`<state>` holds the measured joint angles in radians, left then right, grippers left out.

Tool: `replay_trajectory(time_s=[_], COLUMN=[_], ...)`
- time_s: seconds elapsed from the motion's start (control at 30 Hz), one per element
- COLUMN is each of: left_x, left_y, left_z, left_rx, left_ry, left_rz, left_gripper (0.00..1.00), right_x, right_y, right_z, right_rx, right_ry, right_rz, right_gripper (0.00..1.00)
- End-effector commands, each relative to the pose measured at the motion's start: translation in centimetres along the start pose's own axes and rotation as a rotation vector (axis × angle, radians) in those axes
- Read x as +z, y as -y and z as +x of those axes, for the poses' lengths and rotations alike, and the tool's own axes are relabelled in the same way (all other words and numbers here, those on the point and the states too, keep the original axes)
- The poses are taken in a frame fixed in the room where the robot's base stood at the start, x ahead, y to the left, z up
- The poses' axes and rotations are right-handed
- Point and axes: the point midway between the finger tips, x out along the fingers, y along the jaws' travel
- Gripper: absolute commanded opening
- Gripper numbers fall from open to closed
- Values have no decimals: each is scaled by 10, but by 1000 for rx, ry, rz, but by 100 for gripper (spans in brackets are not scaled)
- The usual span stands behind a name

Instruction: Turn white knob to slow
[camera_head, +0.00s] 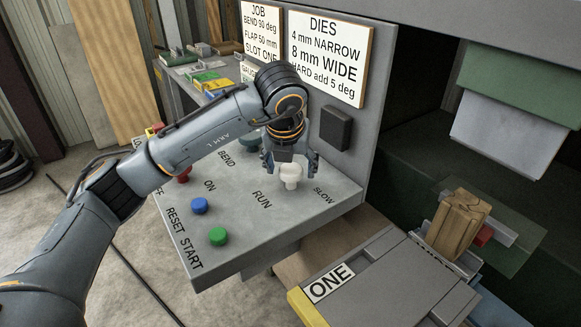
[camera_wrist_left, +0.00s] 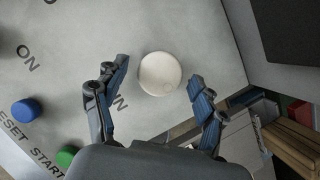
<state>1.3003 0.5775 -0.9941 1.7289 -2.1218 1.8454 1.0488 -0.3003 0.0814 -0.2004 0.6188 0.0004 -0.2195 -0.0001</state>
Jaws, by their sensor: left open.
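The white knob (camera_head: 291,176) stands on the sloped grey control panel (camera_head: 260,240), between the RUN and SLOW labels. In the left wrist view the knob (camera_wrist_left: 160,74) shows as a round white top, apart from both fingers. My left gripper (camera_head: 289,166) is open above the knob, with a finger to either side of it; it also shows in the left wrist view (camera_wrist_left: 158,85). The SLOW label (camera_head: 324,196) is right of the knob and the RUN label (camera_head: 262,200) is left of it. Which way the knob points cannot be told. My right gripper is not in view.
A blue button (camera_head: 200,206), a green button (camera_head: 218,236) and a red knob (camera_head: 183,175) are on the panel's left. A dark box (camera_head: 336,128) sits on the upright wall behind. A wooden block (camera_head: 458,222) is at the right, beyond the panel's edge.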

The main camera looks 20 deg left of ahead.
Motion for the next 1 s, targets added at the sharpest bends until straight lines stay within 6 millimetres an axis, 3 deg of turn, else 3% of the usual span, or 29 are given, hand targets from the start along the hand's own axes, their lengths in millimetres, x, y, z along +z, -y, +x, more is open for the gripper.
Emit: replay_trajectory(time_s=[0.5, 0.7, 1.0], left_x=[1, 0, 0], left_y=[0, 0, 0], left_z=[-98, -114, -115], left_rx=[0, 1, 1], left_ry=[5, 1, -1], left_rz=[2, 1, 0], left_gripper=[71, 71, 71], right_x=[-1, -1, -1], right_y=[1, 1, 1], right_z=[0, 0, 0], right_rx=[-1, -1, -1], right_ry=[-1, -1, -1], right_rz=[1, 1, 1], right_gripper=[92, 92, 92])
